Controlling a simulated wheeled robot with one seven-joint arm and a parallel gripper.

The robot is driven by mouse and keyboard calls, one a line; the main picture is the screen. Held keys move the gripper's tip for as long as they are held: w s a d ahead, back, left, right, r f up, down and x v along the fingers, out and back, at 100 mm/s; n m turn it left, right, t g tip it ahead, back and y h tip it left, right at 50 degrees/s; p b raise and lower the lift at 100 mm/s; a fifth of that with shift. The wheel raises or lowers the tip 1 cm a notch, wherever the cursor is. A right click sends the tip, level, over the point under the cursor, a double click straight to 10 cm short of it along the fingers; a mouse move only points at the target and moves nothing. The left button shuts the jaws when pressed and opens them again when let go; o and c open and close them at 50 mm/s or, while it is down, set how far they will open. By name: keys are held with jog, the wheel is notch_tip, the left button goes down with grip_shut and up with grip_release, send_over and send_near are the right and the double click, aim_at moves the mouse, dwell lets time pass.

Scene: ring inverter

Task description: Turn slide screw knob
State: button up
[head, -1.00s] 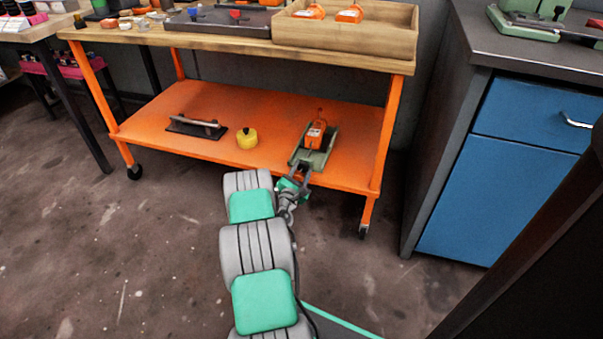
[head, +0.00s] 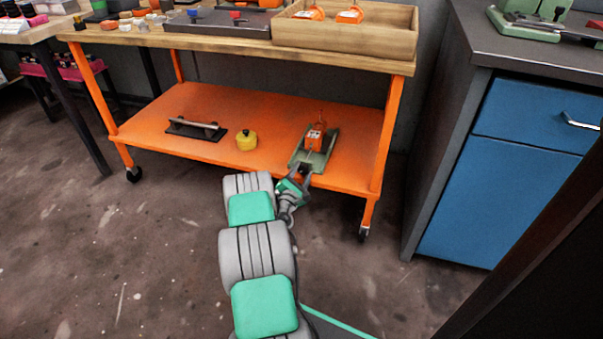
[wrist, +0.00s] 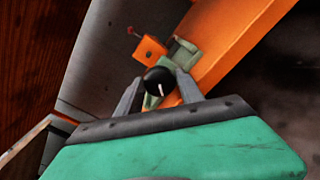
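The slide screw fixture is a green base (head: 326,156) with an orange block (head: 315,138) on it, on the orange lower shelf. In the wrist view the orange block (wrist: 150,49) and green base (wrist: 183,53) lie beyond a round black knob (wrist: 159,81) with a white line on its face. My gripper (head: 304,171) is at the near end of the fixture, at the shelf's front edge. In the wrist view its two grey fingers (wrist: 159,79) are spread to either side of the knob, with a slight gap apparent; contact cannot be told.
A yellow round object (head: 246,140) and a black plate with a handle (head: 196,129) sit left of the fixture on the orange shelf (head: 180,105). The cart's right front leg (head: 376,180) is close to my gripper. A blue cabinet (head: 500,195) stands at the right.

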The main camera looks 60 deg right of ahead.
jog(key=o, duration=0.3)
